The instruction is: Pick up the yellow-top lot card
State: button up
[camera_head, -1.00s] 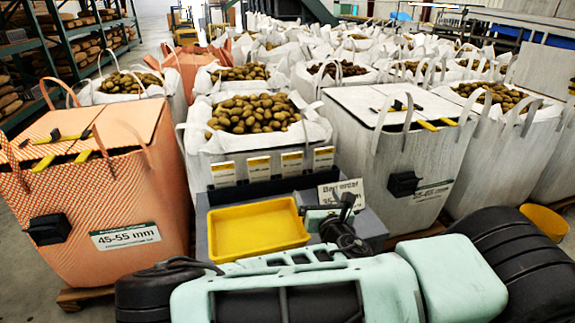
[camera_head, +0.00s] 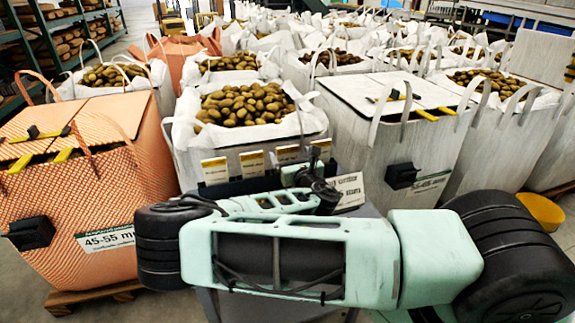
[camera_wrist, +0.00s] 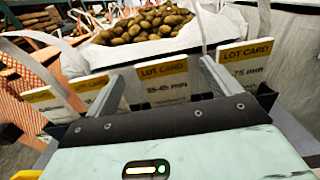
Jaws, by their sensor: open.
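Several lot cards with yellow tops stand in a row in a dark holder at the front of the bags. In the wrist view, one card (camera_wrist: 164,82) reading about "35-45 mm" stands between my open fingers. My gripper (camera_wrist: 162,84) has one finger on each side of it in the picture; contact is not visible. Another card (camera_wrist: 246,62) ending in "75 mm" stands right of the right finger. A third card (camera_wrist: 50,97) stands at the left, and a fourth (camera_wrist: 88,84) is partly behind the left finger. In the head view, my arm hides the holder's right part.
A white bag of potatoes (camera_head: 240,105) stands behind the cards. An orange 45-55 mm bag (camera_head: 75,190) is at left and a closed white bag (camera_head: 400,140) at right. A white sign (camera_head: 350,188) stands near my gripper. A yellow tray edge (camera_wrist: 28,174) shows at lower left.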

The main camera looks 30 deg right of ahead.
aim_at(288, 148)
jog(key=shift+p+x, duration=0.3)
jog(key=shift+x, duration=2.8)
jog(key=shift+d+r, duration=0.1)
jog(key=shift+r, duration=0.05)
jog(key=shift+s, duration=0.1)
jog(key=shift+c, duration=0.3)
jog(key=c, duration=1.2)
